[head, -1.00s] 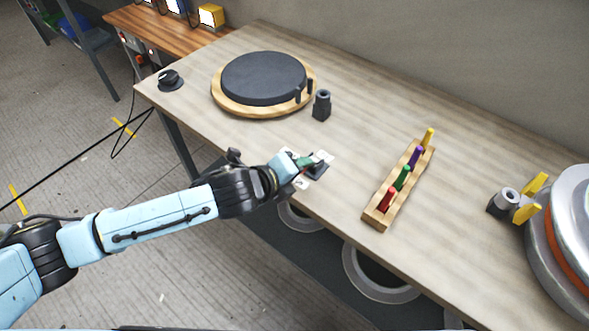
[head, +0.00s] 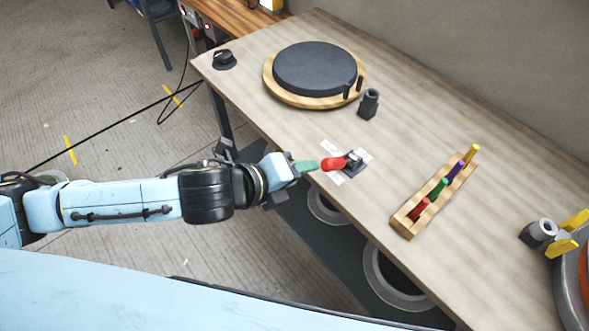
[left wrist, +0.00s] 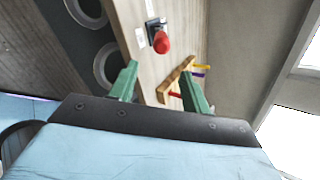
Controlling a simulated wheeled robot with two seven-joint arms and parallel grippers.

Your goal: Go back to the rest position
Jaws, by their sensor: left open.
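My left gripper (head: 304,166) is at the front edge of the table (head: 400,130), with green fingers. In the left wrist view its two fingers (left wrist: 160,88) stand wide apart with nothing between them. A small black fixture with a red handle (head: 333,163) sits on the table just beyond the fingertips. It also shows in the left wrist view as a red knob (left wrist: 162,43), ahead of the fingers and apart from them. My right gripper is not in view.
A black disc on a round wooden board (head: 275,92) lies at the back. A dark hollow block (head: 369,103) stands beside it. A wooden rack (head: 405,224) holds several coloured pegs at the right. A grey cylinder (head: 543,229) is near yellow parts. Large rings (head: 385,285) lie below the table.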

